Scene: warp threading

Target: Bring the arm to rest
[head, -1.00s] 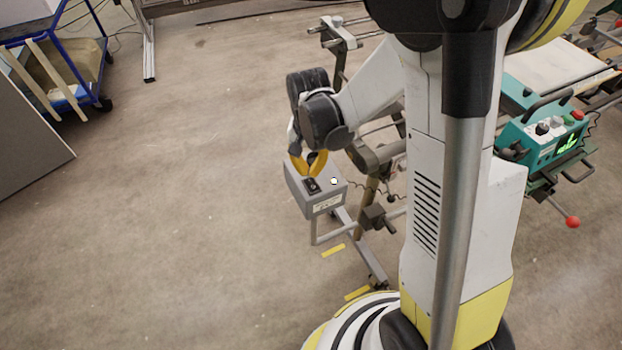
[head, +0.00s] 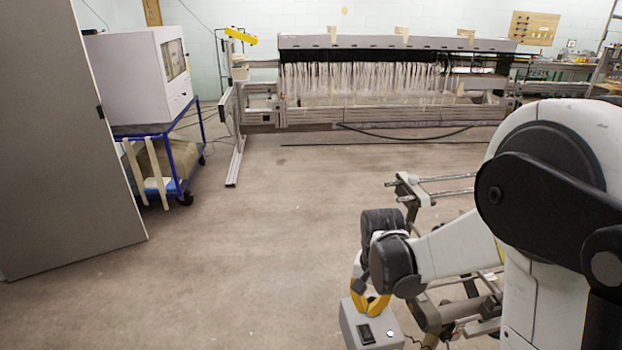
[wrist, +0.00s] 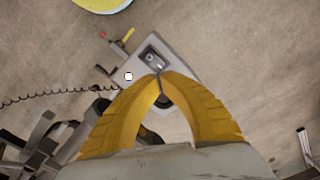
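My gripper (head: 371,308) has yellow curved fingers and points down over a grey control box (head: 380,322) at the lower middle of the head view. In the wrist view the fingertips of my gripper (wrist: 160,76) meet, with nothing visible between them. The tips are at or just above the top of the grey box (wrist: 182,68), beside its black switch (wrist: 154,60). I cannot tell whether they touch it. A round white button (wrist: 128,76) is left of the tips. The fingers hide part of the box.
A metal frame (head: 425,190) stands close behind my arm. A loom with white threads (head: 365,80) is along the back wall. A blue cart (head: 170,160) carrying a white cabinet (head: 140,75) and a grey panel (head: 60,150) are at left. The middle floor is clear.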

